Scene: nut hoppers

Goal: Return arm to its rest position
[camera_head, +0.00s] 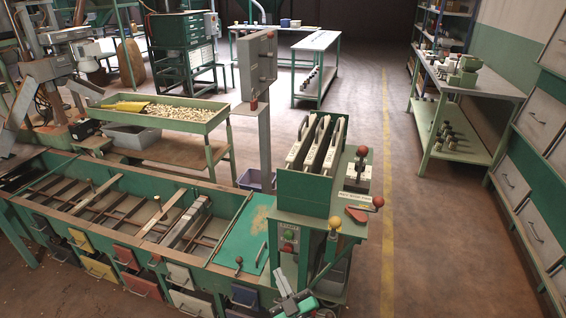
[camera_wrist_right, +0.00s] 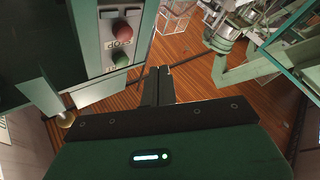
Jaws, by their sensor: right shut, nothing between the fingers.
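My right gripper (camera_head: 281,279) shows at the bottom of the head view, in front of the green machine stand (camera_head: 303,197). It also shows in the right wrist view (camera_wrist_right: 158,72), where its two dark fingers lie together with nothing between them. The stand's control box with a red button (camera_wrist_right: 122,32) and a green button (camera_wrist_right: 119,58) is left of the fingers in the wrist view. Most of my right arm is outside the head view. I do not see my left gripper.
A long green hopper bench (camera_head: 225,238) with coloured drawers runs left of the stand. Levers with a yellow knob (camera_head: 334,222) and a red knob (camera_head: 377,201) stick out from the stand. A tray of nuts (camera_head: 215,122) stands behind. The floor right of the stand is clear.

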